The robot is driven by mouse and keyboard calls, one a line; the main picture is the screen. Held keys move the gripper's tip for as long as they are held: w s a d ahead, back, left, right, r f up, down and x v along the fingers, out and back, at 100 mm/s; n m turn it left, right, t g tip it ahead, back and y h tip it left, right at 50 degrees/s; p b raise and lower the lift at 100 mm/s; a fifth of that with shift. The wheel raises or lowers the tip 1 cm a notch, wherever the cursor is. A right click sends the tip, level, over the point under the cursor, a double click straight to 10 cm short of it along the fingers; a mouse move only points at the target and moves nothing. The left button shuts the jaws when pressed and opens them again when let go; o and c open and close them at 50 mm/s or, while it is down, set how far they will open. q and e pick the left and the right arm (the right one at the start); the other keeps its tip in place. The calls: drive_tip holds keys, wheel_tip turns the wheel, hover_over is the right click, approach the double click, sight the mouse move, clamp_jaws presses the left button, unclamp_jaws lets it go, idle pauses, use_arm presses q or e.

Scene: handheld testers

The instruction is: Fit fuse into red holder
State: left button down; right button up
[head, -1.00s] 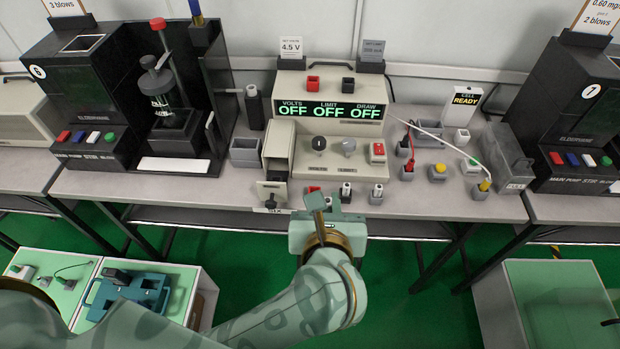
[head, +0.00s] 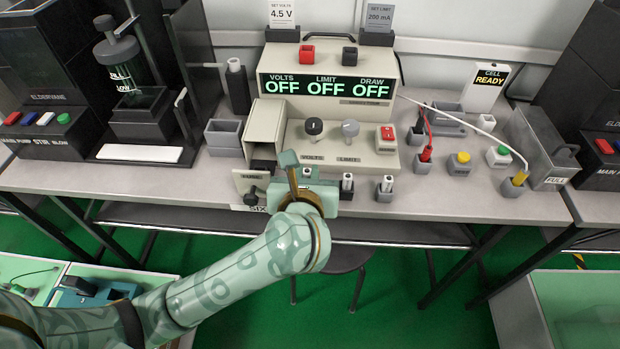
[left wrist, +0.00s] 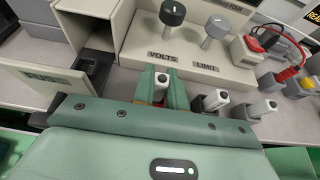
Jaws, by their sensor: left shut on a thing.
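My left gripper (head: 307,172) is over the bench's front edge, before the power supply (head: 325,110). In the left wrist view its fingers (left wrist: 162,88) are shut on a small fuse with a white, dark-centred top (left wrist: 162,79). Some red (left wrist: 159,103) shows low between the fingers, probably the red holder; the gripper mostly hides it. I cannot tell whether the fuse sits in it. My right gripper is not in view.
An open hatch labelled FUSE (head: 249,186) juts out left of the gripper, close beside it. The supply's VOLTS knob (head: 314,127) stands behind. Plugs with red and white leads (head: 425,153) stand to the right. A grey bin (head: 224,137) is at left.

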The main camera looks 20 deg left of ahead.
use_arm(q)
drive_tip(key=shift+f, duration=0.45)
drive_tip(key=shift+r, duration=0.25)
drive_tip(key=shift+f, duration=0.1)
drive_tip(key=c, duration=1.4)
unclamp_jaws()
drive_tip(key=shift+f, duration=0.1)
drive_tip(key=shift+c, duration=0.2)
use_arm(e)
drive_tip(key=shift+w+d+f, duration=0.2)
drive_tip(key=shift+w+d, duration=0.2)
